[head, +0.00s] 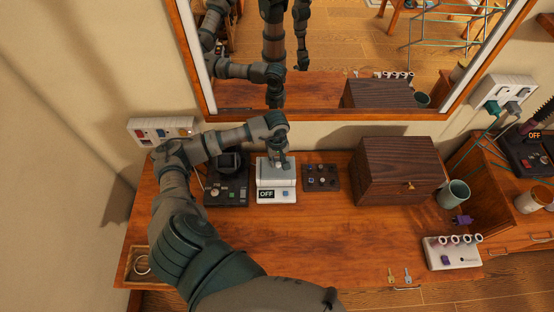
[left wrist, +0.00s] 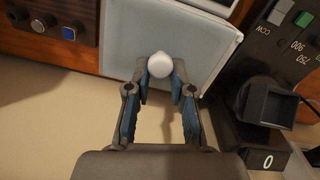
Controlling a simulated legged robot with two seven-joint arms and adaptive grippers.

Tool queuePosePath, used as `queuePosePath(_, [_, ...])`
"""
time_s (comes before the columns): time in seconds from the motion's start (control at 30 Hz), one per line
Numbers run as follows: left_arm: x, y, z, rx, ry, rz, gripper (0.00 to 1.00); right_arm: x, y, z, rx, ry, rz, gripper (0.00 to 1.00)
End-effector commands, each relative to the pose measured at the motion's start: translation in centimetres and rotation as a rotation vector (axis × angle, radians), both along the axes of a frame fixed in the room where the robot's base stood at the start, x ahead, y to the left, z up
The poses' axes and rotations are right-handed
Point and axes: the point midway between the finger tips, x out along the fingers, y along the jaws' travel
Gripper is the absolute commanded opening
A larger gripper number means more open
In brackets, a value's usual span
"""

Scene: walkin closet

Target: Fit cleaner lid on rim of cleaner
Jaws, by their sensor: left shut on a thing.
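The cleaner (head: 277,195) is a white box on the wooden dresser top with a display reading OFF. The cleaner lid (head: 265,166) is a flat grey-blue panel over the cleaner's rear part. The lid (left wrist: 120,35) also shows in the left wrist view, with a round white knob (left wrist: 160,65). My left gripper (head: 279,162) is above the cleaner, its fingers (left wrist: 160,80) shut on the lid's knob. I cannot tell whether the lid rests on the rim; the rim is hidden under it. My right gripper is not in view.
A black device (head: 226,188) stands close left of the cleaner, and a dark knob panel (head: 321,178) close right. Farther right are a wooden box (head: 398,172), a green cup (head: 454,193) and a white holder (head: 453,254). A mirror (head: 350,55) stands behind. The dresser's front middle is clear.

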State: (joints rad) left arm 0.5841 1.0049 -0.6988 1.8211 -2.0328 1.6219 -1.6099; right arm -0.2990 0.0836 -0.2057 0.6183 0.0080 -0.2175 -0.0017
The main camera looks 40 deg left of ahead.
Motion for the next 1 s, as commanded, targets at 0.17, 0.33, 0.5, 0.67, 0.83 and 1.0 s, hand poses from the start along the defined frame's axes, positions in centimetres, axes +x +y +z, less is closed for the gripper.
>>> queuePosePath(0.17, [0.0,0.2,-0.3,-0.001,0.001,0.001,0.00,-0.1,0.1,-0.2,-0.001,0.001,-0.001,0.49])
queuePosePath(0.33, [0.0,0.2,-0.3,0.000,0.001,0.001,0.00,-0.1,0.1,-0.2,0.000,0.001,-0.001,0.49])
queuePosePath(0.5, [0.0,0.3,-0.3,0.000,0.002,0.002,0.00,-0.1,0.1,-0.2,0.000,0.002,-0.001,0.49])
queuePosePath(0.67, [0.0,0.6,-0.4,0.003,0.008,0.003,0.00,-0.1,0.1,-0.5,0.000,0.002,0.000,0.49])
queuePosePath(0.83, [0.0,1.1,-0.4,0.005,0.015,0.005,0.00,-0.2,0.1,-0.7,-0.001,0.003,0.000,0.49])
queuePosePath(1.0, [0.0,1.2,-0.3,0.002,0.016,0.004,0.00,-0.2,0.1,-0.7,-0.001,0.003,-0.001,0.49])
